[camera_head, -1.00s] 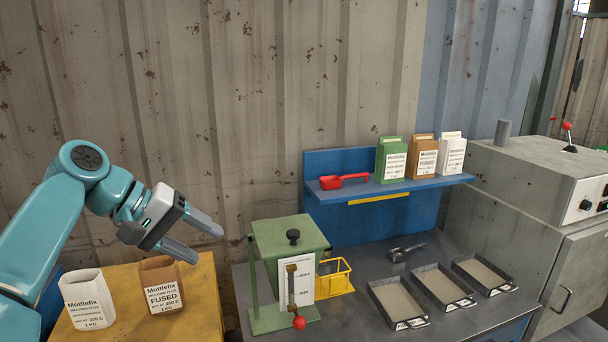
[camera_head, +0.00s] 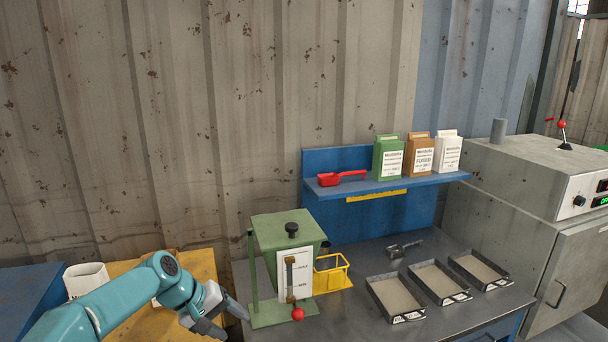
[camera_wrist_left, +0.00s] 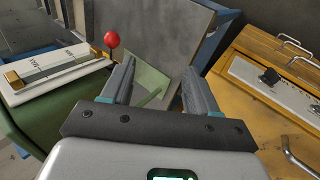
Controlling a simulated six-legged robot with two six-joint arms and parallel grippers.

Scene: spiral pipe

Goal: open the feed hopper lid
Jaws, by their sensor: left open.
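The green feed hopper (camera_head: 265,262) stands at the left end of the grey bench. My left gripper (camera_head: 232,322) is low, left of the hopper's base, open and empty. In the left wrist view the open fingers (camera_wrist_left: 158,85) point past the hopper's green foot, with the red ball (camera_wrist_left: 112,40) at upper left. My right gripper is not in view.
A yellow basket (camera_head: 332,272) is beside the hopper. Several dark trays (camera_head: 395,297) and a grey scoop (camera_head: 404,248) lie on the bench. A blue shelf (camera_head: 390,187) holds a red scoop and cartons. A white bag (camera_head: 86,278) stands on the yellow cabinet (camera_head: 200,268).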

